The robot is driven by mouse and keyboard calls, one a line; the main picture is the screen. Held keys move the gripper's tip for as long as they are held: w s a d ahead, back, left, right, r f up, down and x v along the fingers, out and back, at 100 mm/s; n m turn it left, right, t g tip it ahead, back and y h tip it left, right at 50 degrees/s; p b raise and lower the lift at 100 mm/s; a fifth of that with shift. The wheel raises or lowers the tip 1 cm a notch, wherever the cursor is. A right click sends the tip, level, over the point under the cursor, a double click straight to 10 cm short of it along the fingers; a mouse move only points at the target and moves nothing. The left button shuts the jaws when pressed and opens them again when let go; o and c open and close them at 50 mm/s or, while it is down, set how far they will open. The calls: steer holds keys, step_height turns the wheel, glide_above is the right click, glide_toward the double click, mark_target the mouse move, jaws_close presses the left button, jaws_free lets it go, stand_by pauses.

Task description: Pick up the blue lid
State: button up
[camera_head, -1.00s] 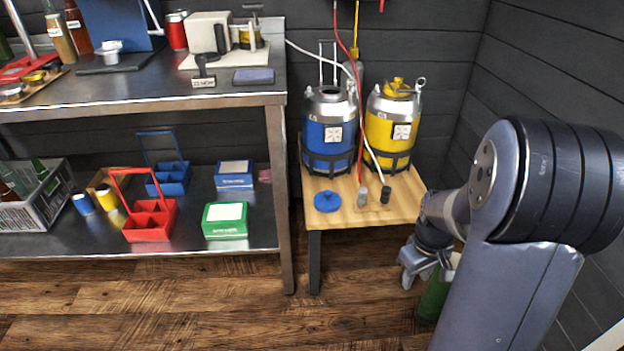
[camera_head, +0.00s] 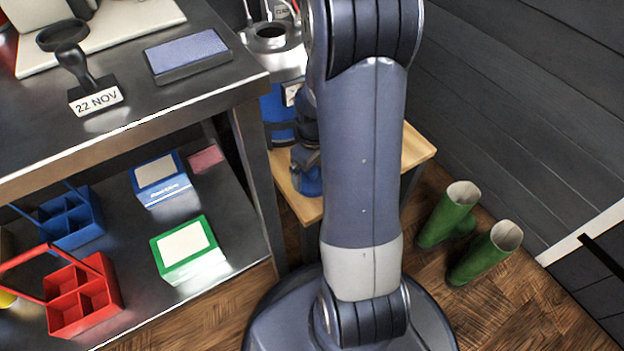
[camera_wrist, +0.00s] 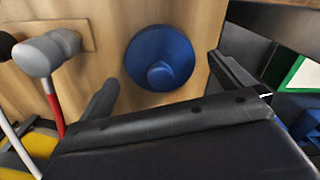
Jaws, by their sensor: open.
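The round blue lid (camera_wrist: 150,45) lies on the small wooden table (camera_wrist: 110,20) in the wrist view, its central knob facing my camera. In the head view, a blue part of the lid (camera_head: 309,183) shows beside my arm, which hides the rest. My gripper (camera_wrist: 162,74) is open and empty, above the lid. One finger is on each side of the lid in the wrist view, with the knob between them. I cannot tell the height left between fingertips and knob.
A blue keg (camera_head: 278,112) stands behind on the table. The steel workbench (camera_head: 252,95) is close on the left. Green boots (camera_head: 487,252) stand on the floor at right.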

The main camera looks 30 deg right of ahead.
mark_target(313, 170)
steer(key=f, duration=0.1)
steer(key=f+b, duration=0.1)
steer(key=f, duration=0.1)
steer(key=shift+w+f, duration=0.25)
steer(key=shift+f, duration=0.1)
steer(key=shift+r, duration=0.1)
steer(key=shift+c, duration=0.4)
steer(key=c, duration=0.8)
